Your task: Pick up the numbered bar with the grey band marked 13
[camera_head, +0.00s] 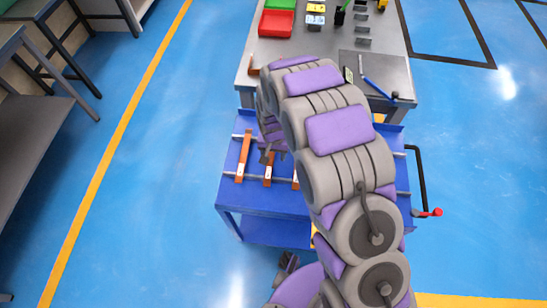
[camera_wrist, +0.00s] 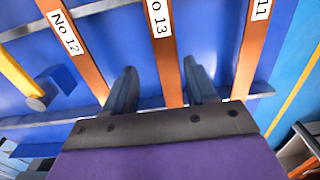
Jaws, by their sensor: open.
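The copper-coloured bar marked No 13 (camera_wrist: 163,60) runs down the middle of the wrist view, its label looking white rather than grey. My gripper (camera_wrist: 160,72) is open, with one finger on each side of this bar, and holds nothing. Whether the fingers reach down to the bar's level is not clear. The bar's lower part is hidden behind the gripper body. In the head view my gripper (camera_head: 266,156) is over the blue cart (camera_head: 232,190), above a bar whose number is too small to read; my arm hides the cart's right part.
The bar marked No 12 (camera_wrist: 75,45) lies left and the bar marked 11 (camera_wrist: 252,45) right of No 13, across metal rails. A grey worktable (camera_head: 390,72) with a red bin (camera_head: 276,23) stands beyond the cart. Open blue floor (camera_head: 160,170) lies left.

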